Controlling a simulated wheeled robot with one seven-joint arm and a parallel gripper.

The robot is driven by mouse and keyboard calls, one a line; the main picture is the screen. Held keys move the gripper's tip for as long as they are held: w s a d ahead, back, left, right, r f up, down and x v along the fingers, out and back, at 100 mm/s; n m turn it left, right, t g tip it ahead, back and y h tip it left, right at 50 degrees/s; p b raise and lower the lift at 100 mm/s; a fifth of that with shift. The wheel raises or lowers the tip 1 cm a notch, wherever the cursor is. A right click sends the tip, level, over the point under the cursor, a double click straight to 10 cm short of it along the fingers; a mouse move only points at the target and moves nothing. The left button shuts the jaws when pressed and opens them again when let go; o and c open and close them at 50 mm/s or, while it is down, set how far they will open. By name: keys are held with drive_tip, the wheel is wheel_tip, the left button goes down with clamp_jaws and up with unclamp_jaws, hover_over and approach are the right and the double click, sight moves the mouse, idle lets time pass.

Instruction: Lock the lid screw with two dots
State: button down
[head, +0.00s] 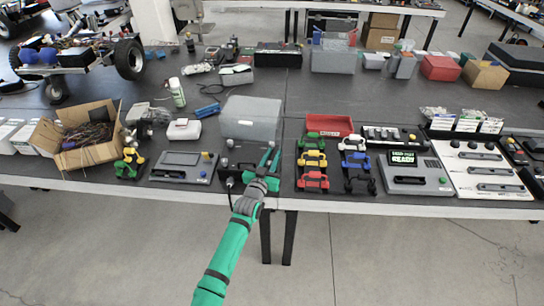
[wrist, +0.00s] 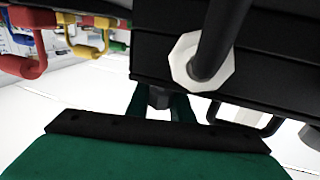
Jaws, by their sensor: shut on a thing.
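My gripper (head: 269,158) is at the table's front edge in the head view, over the right side of a dark box (head: 232,172). In the wrist view my gripper (wrist: 160,103) has its two green fingers on either side of a small dark knob-like part (wrist: 158,96), and it is shut on it. This part is at the lower edge of a black ribbed housing (wrist: 158,55). A white octagonal collar with a dark rod (wrist: 200,62) stands out from the housing. I cannot make out two dots on any screw, nor which part is the lid.
A control panel (head: 183,168) lies left of the dark box. Colored clamp-like parts (head: 312,160) stand to the right, before a red bin (head: 330,124). A grey bin (head: 250,116) stands behind. The floor in front of the table is clear.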

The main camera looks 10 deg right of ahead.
sight(268, 166)
drive_tip(key=shift+d+m+h, duration=0.1)
drive_tip(key=shift+m+h, duration=0.2)
drive_tip(key=shift+h, duration=0.1)
idle(0.4)
drive_tip(key=c, duration=1.6)
unclamp_jaws()
drive_tip(key=shift+o, duration=0.2)
drive_tip(key=shift+v, duration=5.4)
drive_tip(key=shift+r, duration=0.25)
